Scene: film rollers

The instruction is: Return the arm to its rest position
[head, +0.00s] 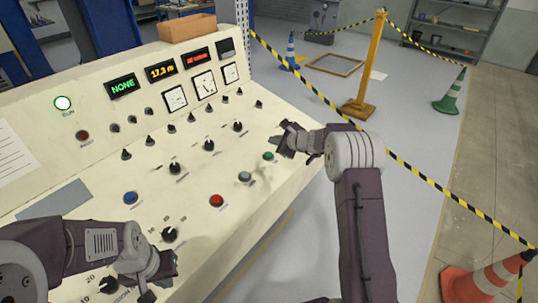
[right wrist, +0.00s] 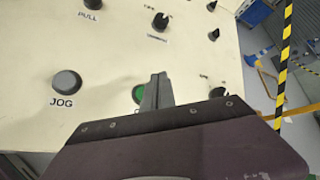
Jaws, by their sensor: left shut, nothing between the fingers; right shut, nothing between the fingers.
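My right gripper (head: 284,138) reaches over the right side of the cream control panel (head: 230,165), near the green button (head: 268,156). In the right wrist view its fingers (right wrist: 157,92) are shut together and empty, partly covering the green button (right wrist: 138,94). I cannot tell if they touch the panel. My left gripper (head: 165,274) is at the lower left of the head view, over the panel's front part by a black knob (head: 169,234). It is shut and empty.
The panel carries several knobs, a red button (head: 216,201), a blue button (head: 130,198) and a grey JOG button (right wrist: 67,82). Yellow-black tape (head: 400,176) runs behind my right arm to a yellow post (head: 372,65). An orange cone (head: 487,283) stands at lower right.

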